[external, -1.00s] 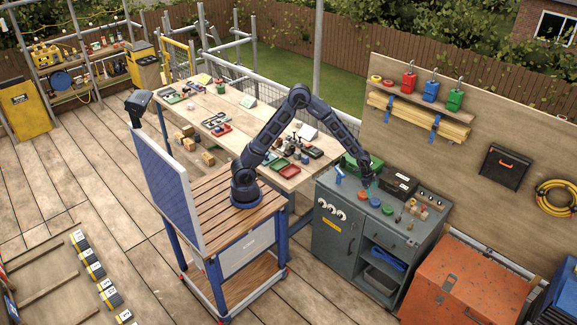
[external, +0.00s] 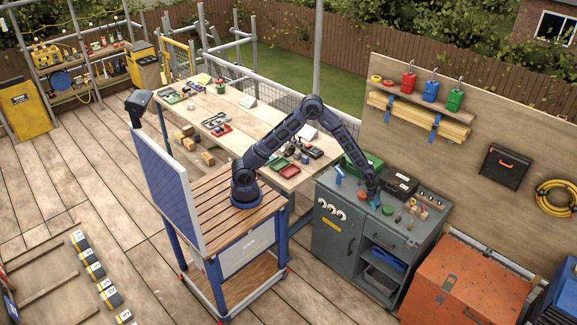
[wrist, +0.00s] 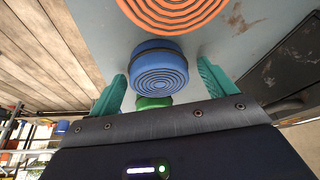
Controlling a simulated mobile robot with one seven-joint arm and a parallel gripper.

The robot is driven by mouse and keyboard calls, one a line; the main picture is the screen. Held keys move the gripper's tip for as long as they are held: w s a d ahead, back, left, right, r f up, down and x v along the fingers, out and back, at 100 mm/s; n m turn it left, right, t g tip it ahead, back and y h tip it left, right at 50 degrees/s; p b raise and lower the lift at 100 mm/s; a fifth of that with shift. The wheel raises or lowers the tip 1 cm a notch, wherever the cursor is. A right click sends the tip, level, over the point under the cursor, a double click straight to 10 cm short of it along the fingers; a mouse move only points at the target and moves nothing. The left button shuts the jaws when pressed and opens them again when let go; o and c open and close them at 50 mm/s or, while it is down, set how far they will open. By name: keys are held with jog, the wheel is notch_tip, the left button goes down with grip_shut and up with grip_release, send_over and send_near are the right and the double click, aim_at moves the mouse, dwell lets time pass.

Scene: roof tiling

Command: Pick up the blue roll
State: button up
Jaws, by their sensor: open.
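The blue roll (wrist: 158,68) is a short cylinder with concentric rings on its end face and a dark band around it. In the wrist view it sits between the two teal fingers of my gripper (wrist: 161,76), which are open with a gap visible on each side of the roll. In the external view my gripper (external: 374,197) is low over the grey cabinet top, at the rolls, and largely hides the blue roll there. The orange roll (wrist: 172,12) is at the top of the wrist view. The green roll (wrist: 153,102) shows partly behind the blue one.
The grey cabinet (external: 336,240) carries the rolls. A blue item (external: 339,171) and a green case (external: 362,163) stand at its back left, a black case (external: 401,185) behind my gripper, and small pots (external: 415,208) to the right. An orange chest (external: 465,283) stands at the right.

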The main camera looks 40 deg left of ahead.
jog(key=c, duration=1.1)
